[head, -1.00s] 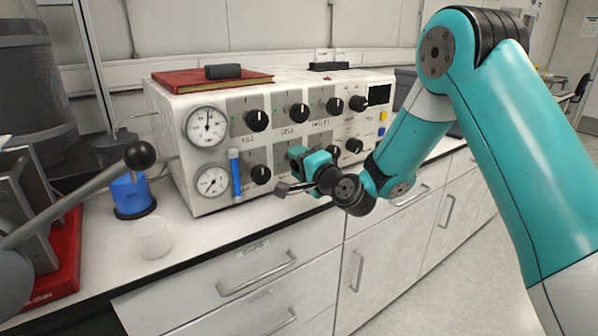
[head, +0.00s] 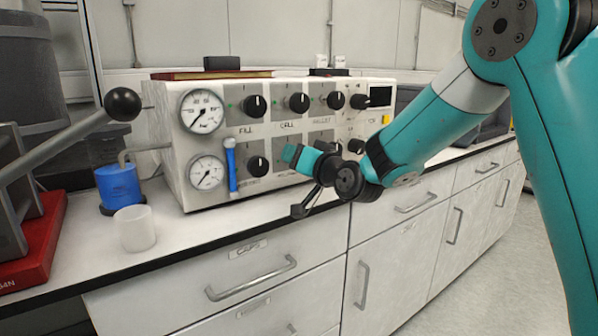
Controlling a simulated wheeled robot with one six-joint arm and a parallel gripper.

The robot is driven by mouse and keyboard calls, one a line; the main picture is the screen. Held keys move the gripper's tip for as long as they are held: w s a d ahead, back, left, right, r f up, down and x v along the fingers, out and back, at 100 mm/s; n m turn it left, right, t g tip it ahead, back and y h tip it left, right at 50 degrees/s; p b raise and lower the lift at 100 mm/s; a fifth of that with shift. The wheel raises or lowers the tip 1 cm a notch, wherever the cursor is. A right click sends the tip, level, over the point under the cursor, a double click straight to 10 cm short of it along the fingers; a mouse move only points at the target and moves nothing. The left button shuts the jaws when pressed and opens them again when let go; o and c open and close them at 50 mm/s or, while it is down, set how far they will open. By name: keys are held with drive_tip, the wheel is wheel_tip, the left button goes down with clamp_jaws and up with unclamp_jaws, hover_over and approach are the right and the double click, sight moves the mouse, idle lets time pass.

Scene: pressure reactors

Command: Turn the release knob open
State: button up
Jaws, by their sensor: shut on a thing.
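The white control panel (head: 290,128) on the bench carries two rows of black knobs. In the upper row are the fill knob (head: 254,106), a middle knob (head: 298,103) and more to the right. A lower-left knob (head: 258,167) is clear of my arm. My gripper (head: 299,162) is at the lower row, just right of that knob, and is shut on a knob there that the gripper hides. I cannot read that knob's label or see its angle.
A blue flowmeter tube (head: 231,168) stands left of the lower-left knob. A blue container (head: 119,184), a white cup (head: 134,229) and a black-balled lever (head: 122,104) are at the left. Drawers with handles (head: 252,279) lie below the bench edge.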

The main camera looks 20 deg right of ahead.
drive_tip(key=shift+f+n+b, duration=0.15)
drive_tip(key=shift+n+b, duration=0.9)
drive_tip(key=shift+n, duration=0.05)
drive_tip(key=o, duration=0.9)
drive_tip(key=shift+d, duration=0.1)
drive_tip(key=shift+s, duration=0.1)
drive_tip(key=b+v, duration=0.3)
drive_tip(key=v, duration=1.4)
drive_tip(key=shift+s+r, duration=0.1)
drive_tip(key=shift+r, duration=0.1)
